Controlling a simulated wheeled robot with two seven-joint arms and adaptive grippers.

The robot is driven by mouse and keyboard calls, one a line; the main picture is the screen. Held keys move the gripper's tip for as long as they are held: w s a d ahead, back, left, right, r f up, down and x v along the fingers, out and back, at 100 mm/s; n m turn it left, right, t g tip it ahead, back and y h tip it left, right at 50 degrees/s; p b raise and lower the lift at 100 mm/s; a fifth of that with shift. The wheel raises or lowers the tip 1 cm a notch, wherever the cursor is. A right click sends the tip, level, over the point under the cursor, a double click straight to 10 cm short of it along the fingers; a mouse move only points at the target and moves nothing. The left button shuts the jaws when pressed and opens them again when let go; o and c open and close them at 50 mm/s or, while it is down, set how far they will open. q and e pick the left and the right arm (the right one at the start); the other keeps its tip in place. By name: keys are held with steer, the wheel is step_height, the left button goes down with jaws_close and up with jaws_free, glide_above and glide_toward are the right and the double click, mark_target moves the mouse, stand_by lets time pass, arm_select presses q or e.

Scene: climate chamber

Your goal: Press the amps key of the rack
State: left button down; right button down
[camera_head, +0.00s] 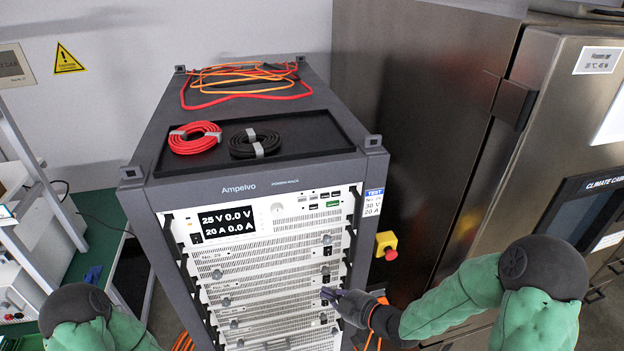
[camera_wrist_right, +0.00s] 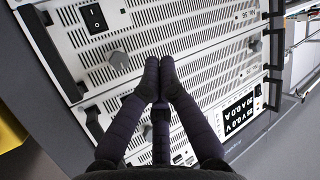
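The rack (camera_head: 245,200) is a dark grey cabinet with white front panels, labelled Ampelvo. Its display (camera_head: 227,222) reads 25 V 0.0 V and 20 A 0.0 A. Small keys (camera_head: 318,195) sit at the upper right of the top unit; their labels are too small to read, so I cannot tell which is amps. My right gripper (camera_head: 327,294) is in front of the lower right panels, below the keys. In the wrist view its fingers (camera_wrist_right: 160,64) meet at the tips with nothing between them, and the display (camera_wrist_right: 240,112) shows at the right. My left gripper is out of view.
Red (camera_head: 195,138) and black (camera_head: 254,143) cable coils lie on top of the rack, with loose orange and red cables (camera_head: 245,76) behind. A yellow box with a red button (camera_head: 387,246) is on the rack's right side. The steel climate cabinet (camera_head: 460,120) stands at right.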

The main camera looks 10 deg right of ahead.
mark_target(314, 198)
step_height(314, 198, up, 26)
steer(key=s+a+n+y+p, duration=0.1)
steer(key=s+n+y+p, duration=0.2)
steer(key=n+p, duration=0.6)
steer(key=shift+n+y+p, duration=0.3)
steer(key=shift+y+p, duration=0.7)
steer(key=shift+p, duration=0.1)
steer(key=shift+w, duration=0.2)
steer(key=shift+w+a, duration=0.15)
steer(key=shift+w, duration=4.1)
steer(key=shift+w, duration=0.25)
steer(key=shift+w+b, duration=0.2)
steer(key=shift+b, duration=0.1)
